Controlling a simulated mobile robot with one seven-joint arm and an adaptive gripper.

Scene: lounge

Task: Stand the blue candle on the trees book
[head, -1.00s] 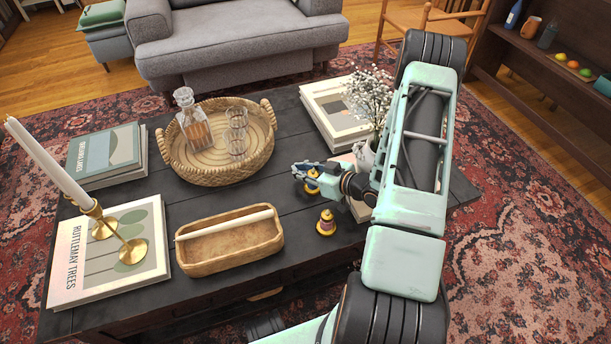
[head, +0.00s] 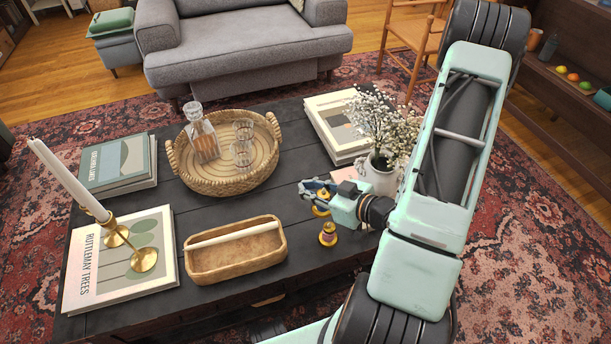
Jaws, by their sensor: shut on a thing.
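The trees book (head: 112,287), a pale book with green tree shapes and the words "Ruttlemay Trees", lies flat at the table's left front. Brass candle holders stand on it, one bearing a tall white candle. My gripper (head: 316,188) is low over the right part of the table, far to the right of the book. It is shut on a small blue and yellow thing (head: 321,210), seemingly the blue candle. The fingers hide much of it, and I cannot tell whether it touches the table.
A wooden box (head: 235,262) with a white candle across it lies between book and gripper. Behind are a wicker tray (head: 225,184) with decanter and glasses, and a lakes book (head: 112,165). A flower vase (head: 377,176) is close right of my gripper.

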